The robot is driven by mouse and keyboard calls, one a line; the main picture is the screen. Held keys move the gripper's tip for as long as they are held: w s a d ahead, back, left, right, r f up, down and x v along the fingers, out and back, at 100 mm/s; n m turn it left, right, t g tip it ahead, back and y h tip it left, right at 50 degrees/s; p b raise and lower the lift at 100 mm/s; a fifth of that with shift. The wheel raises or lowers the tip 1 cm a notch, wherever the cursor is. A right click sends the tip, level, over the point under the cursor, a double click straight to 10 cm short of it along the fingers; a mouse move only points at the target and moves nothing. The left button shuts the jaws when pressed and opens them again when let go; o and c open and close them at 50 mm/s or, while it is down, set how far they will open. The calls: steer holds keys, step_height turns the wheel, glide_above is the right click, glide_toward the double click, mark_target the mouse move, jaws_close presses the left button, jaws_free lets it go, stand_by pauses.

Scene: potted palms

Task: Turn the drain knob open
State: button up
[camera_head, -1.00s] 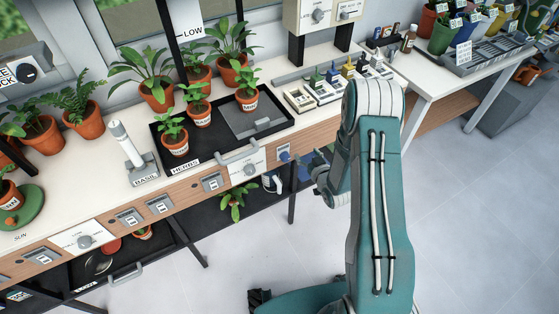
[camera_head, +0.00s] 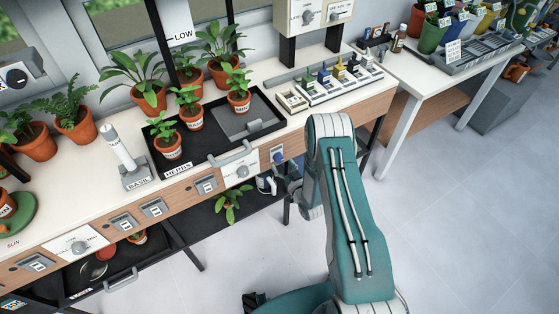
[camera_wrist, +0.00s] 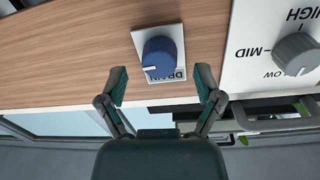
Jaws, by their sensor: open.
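The drain knob (camera_wrist: 162,58) is blue with a white pointer line, on a white plate (camera_wrist: 177,37) labelled DRAIN, fixed to the wooden front of the bench. In the wrist view it sits between and just beyond the fingertips of my gripper (camera_wrist: 161,82). The fingers are open, one on each side, and do not appear to touch the knob. The pointer faces left in that view. In the head view the knob (camera_head: 278,158) is small, just left of my arm's end; my gripper is mostly hidden there.
A grey dial (camera_wrist: 296,54) on a white panel marked HIGH, MID and LOW is close to the right in the wrist view. A handle (camera_head: 236,153) and a black herb tray (camera_head: 205,148) with potted plants are nearby. Open floor (camera_head: 460,220) lies to the right.

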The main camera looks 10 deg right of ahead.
steer(key=shift+x, duration=1.3)
steer(key=c, duration=1.2)
steer(key=shift+o, duration=0.2)
steer(key=shift+m, duration=0.5)
steer(key=o, duration=1.2)
steer(key=shift+c, duration=0.2)
steer(key=v, duration=1.2)
